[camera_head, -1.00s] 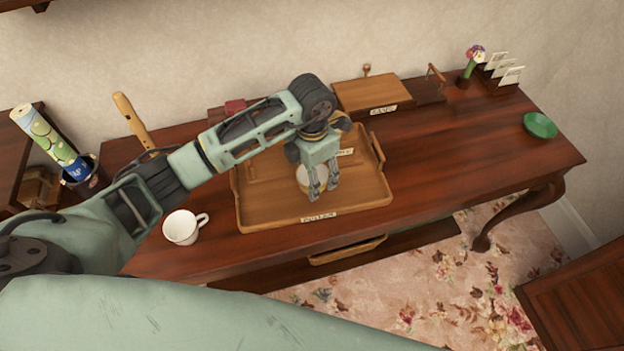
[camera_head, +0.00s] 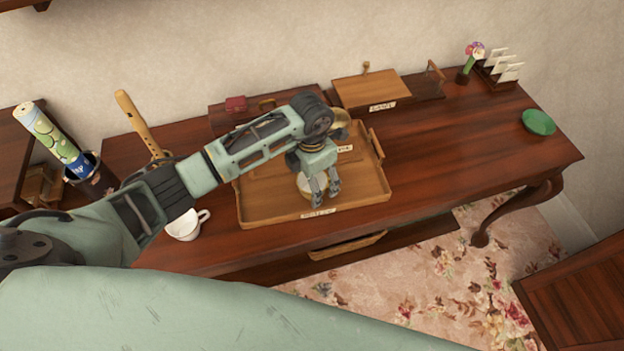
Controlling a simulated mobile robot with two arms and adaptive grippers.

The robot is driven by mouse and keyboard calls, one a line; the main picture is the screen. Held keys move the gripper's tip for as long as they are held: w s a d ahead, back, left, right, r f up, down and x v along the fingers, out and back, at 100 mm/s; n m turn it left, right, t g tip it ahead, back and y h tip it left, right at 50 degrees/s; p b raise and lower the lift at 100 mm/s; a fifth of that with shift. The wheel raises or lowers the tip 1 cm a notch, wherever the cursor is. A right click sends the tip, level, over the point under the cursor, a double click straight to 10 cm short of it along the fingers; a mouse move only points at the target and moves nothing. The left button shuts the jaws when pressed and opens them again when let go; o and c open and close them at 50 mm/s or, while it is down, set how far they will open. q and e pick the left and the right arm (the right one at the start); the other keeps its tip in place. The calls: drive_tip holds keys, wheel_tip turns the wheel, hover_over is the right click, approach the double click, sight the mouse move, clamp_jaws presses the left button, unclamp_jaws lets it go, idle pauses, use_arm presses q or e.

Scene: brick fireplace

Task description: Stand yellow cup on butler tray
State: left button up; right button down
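The yellow cup (camera_head: 304,184), pale inside with a yellowish side, is on or just above the front part of the wooden butler tray (camera_head: 262,212). It looks upright, but I cannot tell whether its base touches the tray. My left gripper (camera_head: 325,203) points down at the cup's right side, its two fingers a little apart. The fingers hide part of the cup, and I cannot tell whether they grip it. My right gripper is out of view.
A white mug (camera_head: 184,225) stands left of the tray, partly behind my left arm. A wooden box (camera_head: 370,90) is behind the tray. A green dish (camera_head: 539,122) and a letter rack (camera_head: 498,70) are at the right. The table's right half is mostly clear.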

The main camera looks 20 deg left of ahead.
use_arm(q)
drive_tip(key=shift+r, duration=0.2)
drive_tip(key=shift+w+r, duration=0.1)
drive_tip(key=shift+r, duration=0.15)
wheel_tip(320, 180, up, 11)
drive_tip(key=b, duration=0.3)
drive_tip(key=shift+r, duration=0.2)
